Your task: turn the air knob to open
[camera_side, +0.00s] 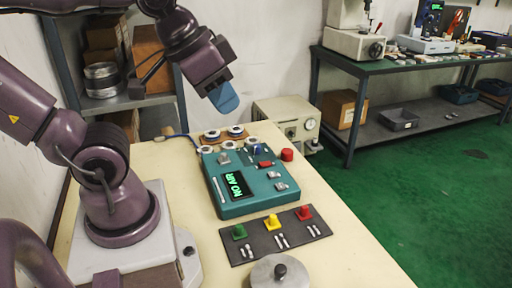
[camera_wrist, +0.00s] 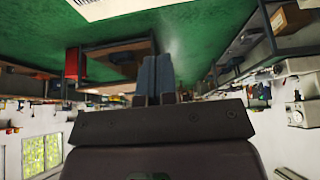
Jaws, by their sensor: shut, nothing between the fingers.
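The teal control box (camera_side: 232,205) sits on the cream bench. Its dark display (camera_side: 237,184) shows green letters, turned round in this view, that seem to read "NO AIR". Small controls sit on its top: a grey one (camera_side: 224,158), a blue one (camera_side: 256,149) and a red one (camera_side: 265,164). I cannot tell which is the air knob or how it is set. My gripper (camera_side: 224,98) is above and behind the box, apart from it, with its blue fingers tilted down. In the wrist view the fingers (camera_wrist: 155,76) are together and empty; the box is not seen there.
A dark plate (camera_side: 262,243) with green, yellow and red blocks lies in front of the box. A round grey disc with a knob (camera_side: 280,270) is at the front edge. A red round piece (camera_side: 287,155) is at the box's right. A beige machine (camera_side: 290,118) stands behind.

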